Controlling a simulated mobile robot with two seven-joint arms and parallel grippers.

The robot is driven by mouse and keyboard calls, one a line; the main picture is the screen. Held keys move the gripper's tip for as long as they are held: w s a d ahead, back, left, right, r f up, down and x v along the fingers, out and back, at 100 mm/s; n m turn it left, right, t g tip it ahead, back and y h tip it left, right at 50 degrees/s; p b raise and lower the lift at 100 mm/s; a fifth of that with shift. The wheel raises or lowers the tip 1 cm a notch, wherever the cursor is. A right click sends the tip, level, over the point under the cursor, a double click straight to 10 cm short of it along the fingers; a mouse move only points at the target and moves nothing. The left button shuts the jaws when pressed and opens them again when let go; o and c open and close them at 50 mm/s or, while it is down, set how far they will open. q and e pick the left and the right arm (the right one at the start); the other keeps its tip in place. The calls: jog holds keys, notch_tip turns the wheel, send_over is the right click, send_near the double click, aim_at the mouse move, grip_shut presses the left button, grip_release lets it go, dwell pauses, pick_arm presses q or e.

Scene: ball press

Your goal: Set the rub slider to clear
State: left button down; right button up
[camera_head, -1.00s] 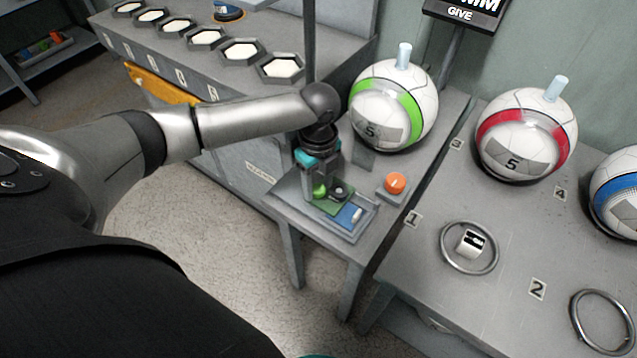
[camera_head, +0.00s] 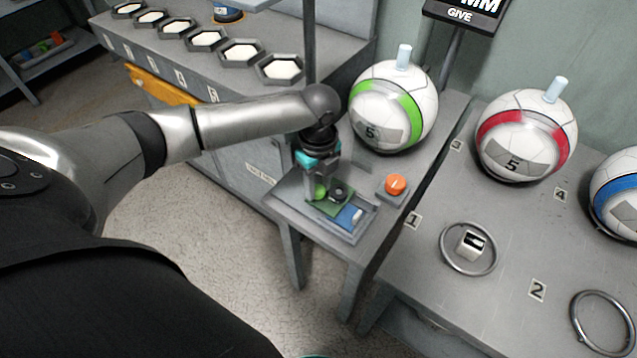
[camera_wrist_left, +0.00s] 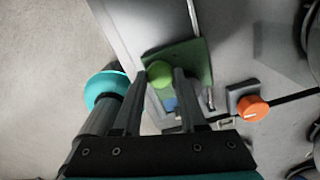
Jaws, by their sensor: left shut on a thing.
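The slider device (camera_head: 372,222) is a grey tray on a small grey table, with a green plate (camera_head: 341,210), a blue strip (camera_head: 350,216) and a round green knob (camera_head: 320,193). My left gripper (camera_head: 327,192) points down over the tray's left part, shut on the green knob. In the left wrist view the green knob (camera_wrist_left: 160,73) sits between the tips of my left gripper (camera_wrist_left: 163,76), on the green plate (camera_wrist_left: 195,58). I cannot read any slider marking.
A ball with a red band (camera_head: 527,135) and a metal ring (camera_head: 469,248) are on the right table. Hexagonal cups (camera_head: 281,68) line the back bench.

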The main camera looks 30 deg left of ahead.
dwell(0.8)
pick_arm(q)
jog(key=a, duration=0.2)
jog(key=a+p, duration=0.1)
jog(key=a, duration=0.2)
jog(key=a+p, duration=0.1)
jog(key=a, duration=0.1)
jog(key=shift+w+a, duration=0.25)
jog(key=shift+a, duration=0.5)
jog(key=c, duration=0.8)
grip_release()
jog(key=shift+a, duration=0.1)
jog(key=shift+o, duration=0.2)
